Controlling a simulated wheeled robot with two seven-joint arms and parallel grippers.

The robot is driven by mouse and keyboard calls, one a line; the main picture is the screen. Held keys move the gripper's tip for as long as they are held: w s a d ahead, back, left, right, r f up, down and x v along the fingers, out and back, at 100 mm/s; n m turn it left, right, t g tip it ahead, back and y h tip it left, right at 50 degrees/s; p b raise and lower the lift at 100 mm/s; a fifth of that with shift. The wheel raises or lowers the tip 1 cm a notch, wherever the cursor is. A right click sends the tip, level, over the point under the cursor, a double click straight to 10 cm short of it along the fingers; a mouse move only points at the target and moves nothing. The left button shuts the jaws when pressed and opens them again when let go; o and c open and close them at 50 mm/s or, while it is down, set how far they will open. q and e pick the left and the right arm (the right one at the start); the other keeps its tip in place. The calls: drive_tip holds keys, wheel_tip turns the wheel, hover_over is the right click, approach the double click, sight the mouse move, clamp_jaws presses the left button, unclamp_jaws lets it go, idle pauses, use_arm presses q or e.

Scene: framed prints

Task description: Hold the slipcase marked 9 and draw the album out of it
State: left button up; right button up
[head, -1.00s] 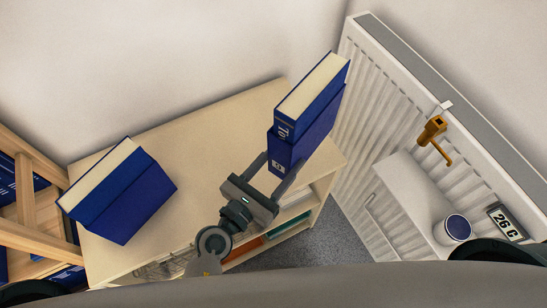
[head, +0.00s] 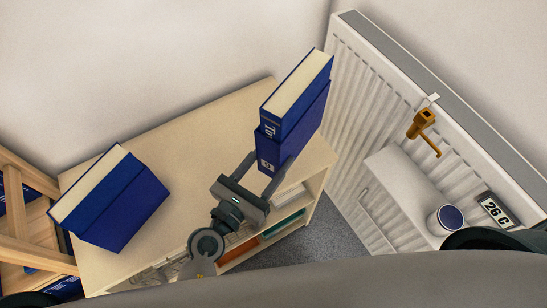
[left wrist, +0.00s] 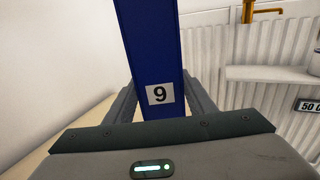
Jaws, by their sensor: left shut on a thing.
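The blue slipcase marked 9 (left wrist: 148,50) stands upright in the left wrist view, its white number label facing my gripper. In the head view the same slipcase (head: 296,138) stands near the right end of the wooden cabinet top. A blue album (head: 298,100) with cream page edges and a white spine label sticks out above it; the lower part of the album is hidden. My left gripper (head: 266,170) is shut on the slipcase near its lower end, one finger on each side. My right gripper is not in view.
Another blue slipcase (head: 130,212) with a cream-edged album (head: 90,185) stands at the cabinet's left. The cabinet top (head: 205,135) between them is clear.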

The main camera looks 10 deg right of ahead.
use_arm(q)
drive_tip(key=w+a, duration=0.4)
drive_tip(key=a, duration=0.5)
drive_tip(key=shift+w+a+r+b, duration=0.2)
drive_tip(key=shift+w+a+b, duration=0.15)
drive_tip(key=shift+a, duration=0.05)
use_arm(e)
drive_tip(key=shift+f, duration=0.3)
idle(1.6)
use_arm(q)
drive_tip(key=shift+f, duration=0.1)
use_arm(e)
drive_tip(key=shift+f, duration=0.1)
